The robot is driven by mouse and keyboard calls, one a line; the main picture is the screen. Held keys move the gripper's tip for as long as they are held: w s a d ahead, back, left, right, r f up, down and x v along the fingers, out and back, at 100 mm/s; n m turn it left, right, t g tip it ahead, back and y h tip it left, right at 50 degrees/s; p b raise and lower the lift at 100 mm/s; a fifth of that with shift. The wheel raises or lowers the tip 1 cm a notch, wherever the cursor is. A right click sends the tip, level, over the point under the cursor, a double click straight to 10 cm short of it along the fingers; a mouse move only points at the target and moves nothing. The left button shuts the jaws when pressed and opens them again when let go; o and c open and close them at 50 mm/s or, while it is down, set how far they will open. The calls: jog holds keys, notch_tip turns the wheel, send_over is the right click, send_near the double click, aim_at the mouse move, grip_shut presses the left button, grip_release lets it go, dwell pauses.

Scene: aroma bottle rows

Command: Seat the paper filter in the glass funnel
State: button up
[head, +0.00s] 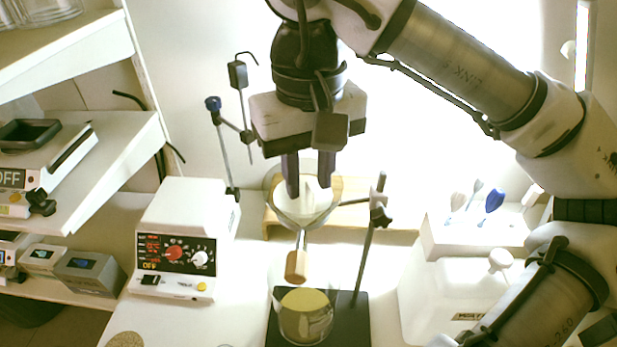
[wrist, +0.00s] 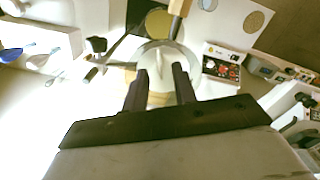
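The glass funnel (head: 282,213) is held in the stand, with its stem pointing down into a tan stopper-like piece (head: 296,265). It also shows in the wrist view (wrist: 187,56), partly behind my fingers. The white paper filter (head: 318,200) appears to be inside the funnel's cone; whether it lies fully against the glass is hard to tell. The filter also shows between my fingertips in the wrist view (wrist: 160,67). My gripper (head: 309,184) points down at the funnel mouth, fingers apart, fingertips at or just inside the rim. I see no clear grip on the paper.
A glass beaker (head: 306,328) with yellowish contents stands under the funnel on the dark stand base (head: 355,325). The stand rod (head: 368,245) rises just right of the funnel. A white control box (head: 185,235) stands left. A white rack (head: 470,238) with blue-handled tools is at right.

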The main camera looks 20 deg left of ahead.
notch_tip(320, 180, up, 11)
jog(key=shift+f+p, duration=0.2)
jog(key=shift+p, duration=0.15)
jog(key=shift+s, duration=0.1)
dwell(0.4)
